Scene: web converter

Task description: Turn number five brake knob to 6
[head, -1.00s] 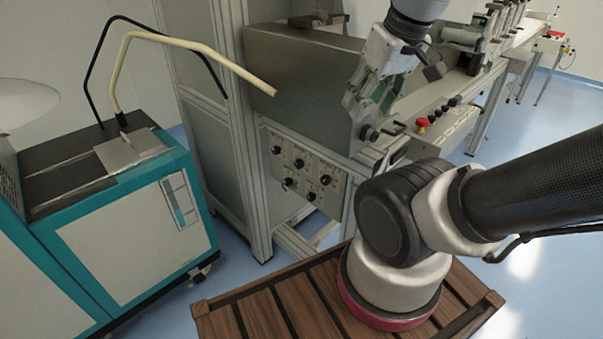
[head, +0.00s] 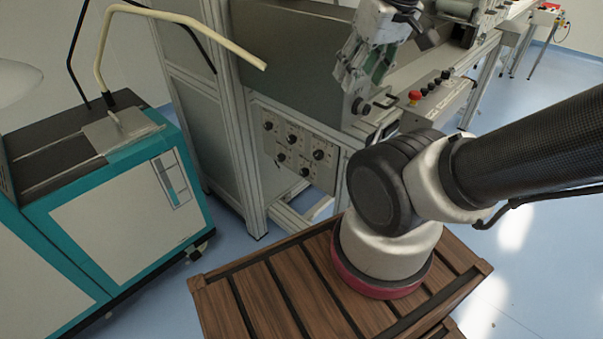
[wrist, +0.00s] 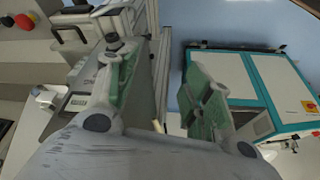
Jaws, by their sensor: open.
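A grey control panel (head: 262,107) with several black knobs is on the lower side of the machine, left of centre in the head view. Three knobs sit in an upper row, including a right one (head: 318,154), and two in a lower row, including a lower right one (head: 304,171). Labels and scale numbers are too small to read, so I cannot tell which knob is number five or its setting. My gripper (head: 362,103) is above and right of the panel, apart from the knobs. In the wrist view its fingers (wrist: 162,88) are spread and empty.
A teal and white cabinet (head: 125,235) with a bent cream tube (head: 190,22) stands at left. A red button (head: 415,96) and black knobs sit on a console behind my arm. My wooden-slatted base is in front. Blue floor is open at the right.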

